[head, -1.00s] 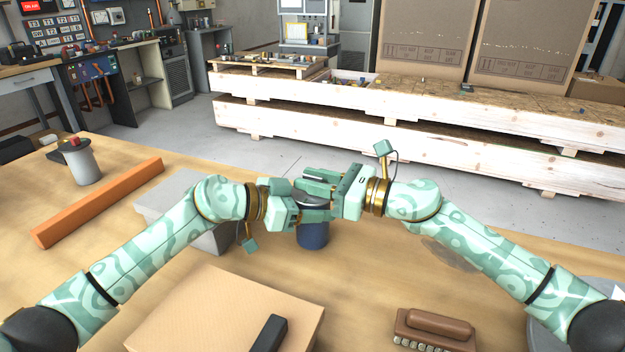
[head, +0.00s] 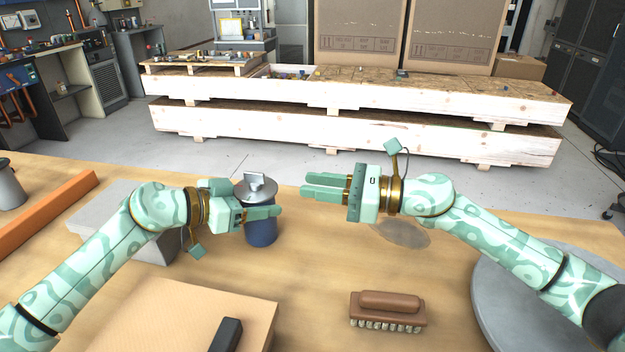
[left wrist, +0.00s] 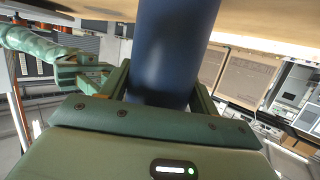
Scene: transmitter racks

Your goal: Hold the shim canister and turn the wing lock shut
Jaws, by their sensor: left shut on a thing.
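The shim canister (head: 262,232) is a dark blue cylinder with a grey metal lid, upright at the table's far side. A pale metal wing lock (head: 255,181) stands up on the lid; I cannot tell whether it is locked. My left gripper (head: 259,209) is shut on the canister's upper body from the left, below the lid. In the left wrist view the blue canister body (left wrist: 172,50) fills the space between its fingers. My right gripper (head: 322,187) is open and empty, to the right of the canister and apart from it.
A brown brush (head: 388,311) lies near the front. A cardboard box (head: 190,310) with a black object (head: 226,335) is front left. A grey block (head: 110,215) and an orange bar (head: 45,215) lie left. A round grey disc (head: 500,300) is right. The table between brush and canister is clear.

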